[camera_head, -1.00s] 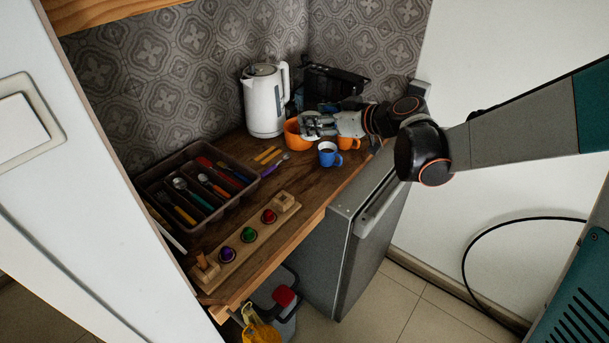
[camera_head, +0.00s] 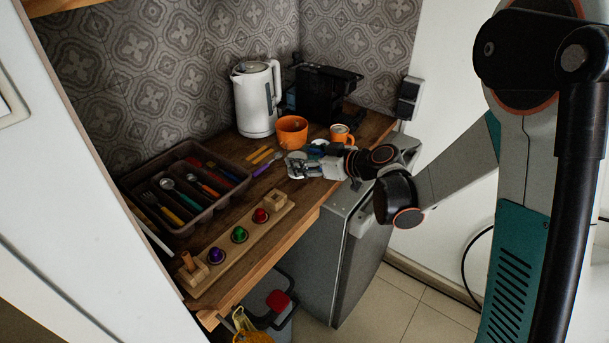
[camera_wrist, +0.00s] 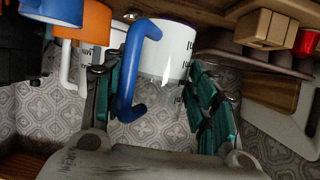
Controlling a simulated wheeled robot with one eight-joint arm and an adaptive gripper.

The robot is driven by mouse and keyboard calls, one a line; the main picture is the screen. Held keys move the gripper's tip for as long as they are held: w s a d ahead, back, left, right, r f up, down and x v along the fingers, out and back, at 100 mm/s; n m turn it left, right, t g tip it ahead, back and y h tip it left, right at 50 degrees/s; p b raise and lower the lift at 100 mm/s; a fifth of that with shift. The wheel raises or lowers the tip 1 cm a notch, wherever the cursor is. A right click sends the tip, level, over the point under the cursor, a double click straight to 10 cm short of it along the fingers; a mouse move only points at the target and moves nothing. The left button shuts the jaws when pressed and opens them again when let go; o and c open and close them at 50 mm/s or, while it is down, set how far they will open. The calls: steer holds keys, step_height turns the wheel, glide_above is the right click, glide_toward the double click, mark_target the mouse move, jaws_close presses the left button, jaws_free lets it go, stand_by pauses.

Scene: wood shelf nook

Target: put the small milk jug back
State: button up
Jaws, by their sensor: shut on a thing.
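My gripper (camera_head: 297,168) is low over the front part of the wooden counter. It is shut on a small white vessel with dark print and a blue handle, which I take to be the small milk jug (camera_wrist: 175,48). In the wrist view, the jug is between the green finger pads. The head view shows only a little of it, and I cannot tell whether it touches the counter. A blue mug (camera_head: 317,149) is just behind my gripper, partly hidden.
A white kettle (camera_head: 256,103) and a black machine (camera_head: 325,94) stand against the back wall. A cutlery tray (camera_head: 150,190) is at left. A wooden stand with colored capsules (camera_head: 220,257) lies along the front edge. Bare counter shows between tray and stand.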

steer(key=shift+f+b, duration=0.75)
steer(key=shift+f, duration=1.3)
steer(key=shift+f, duration=0.1)
steer(key=o, duration=1.5)
